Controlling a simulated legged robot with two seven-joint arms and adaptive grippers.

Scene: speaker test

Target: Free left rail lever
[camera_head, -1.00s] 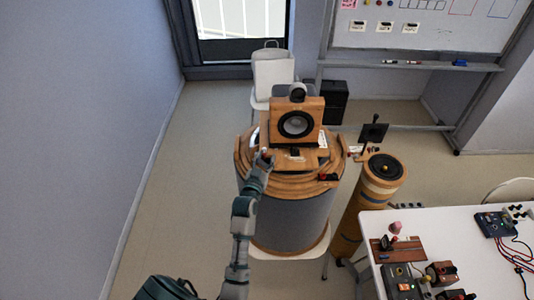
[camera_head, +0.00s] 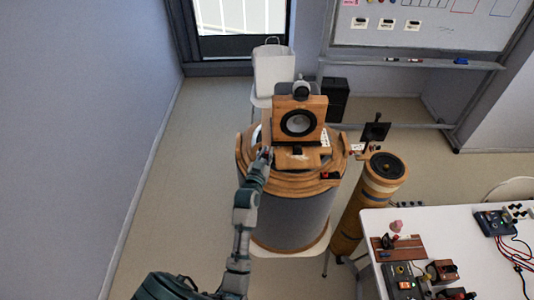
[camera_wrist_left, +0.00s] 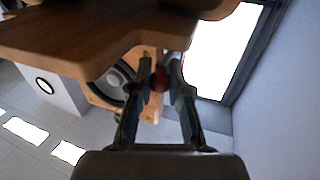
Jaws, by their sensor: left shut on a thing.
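A wooden speaker box (camera_head: 300,120) with a round grey cone stands on a wooden platform on top of a large round drum (camera_head: 290,218). My left gripper (camera_head: 266,154) reaches to the left side of the platform, beside the speaker's lower left. In the left wrist view, the left gripper (camera_wrist_left: 160,82) has its fingers closed around a small red knob (camera_wrist_left: 158,78), which looks like the left rail lever's end. The rest of the lever is hidden. The speaker cone (camera_wrist_left: 114,80) shows behind the fingers. My right gripper is in no view.
A wooden board edge (camera_wrist_left: 85,38) hangs close over the fingers in the left wrist view. A slim wooden cylinder (camera_head: 384,176) stands right of the drum. A white table (camera_head: 455,235) with electrical parts is at the lower right. The floor left of the drum is clear.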

